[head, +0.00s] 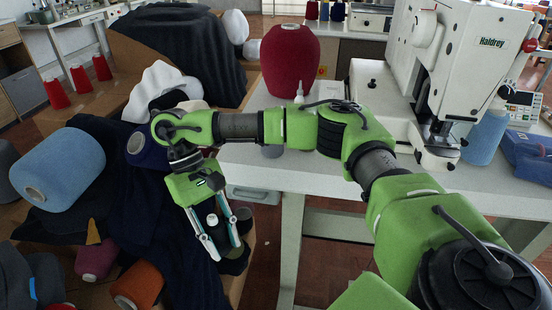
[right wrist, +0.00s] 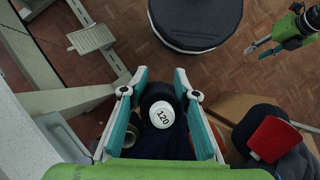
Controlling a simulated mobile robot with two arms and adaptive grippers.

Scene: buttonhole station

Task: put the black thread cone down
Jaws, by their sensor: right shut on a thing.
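The black thread cone (right wrist: 155,93) is between the fingers of my right gripper (right wrist: 160,75) in the right wrist view, its white end marked 120 facing the camera. In the head view my right gripper (head: 220,246) points down, left of the white table, shut on the cone (head: 225,229). Dark cloth lies close around it; whether the cone touches anything below, I cannot tell. My left gripper (right wrist: 262,49) is empty at the upper right of the right wrist view, its fingers apart; it is outside the head view.
The white table (head: 262,178) carries a dark red cone (head: 290,60) and a sewing machine (head: 455,65). Dark cloth (head: 160,235) fills the left side, with a light blue cone (head: 65,165), a pink cone (head: 96,260) and an orange cone (head: 138,285). A table leg (head: 290,245) stands right of my gripper.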

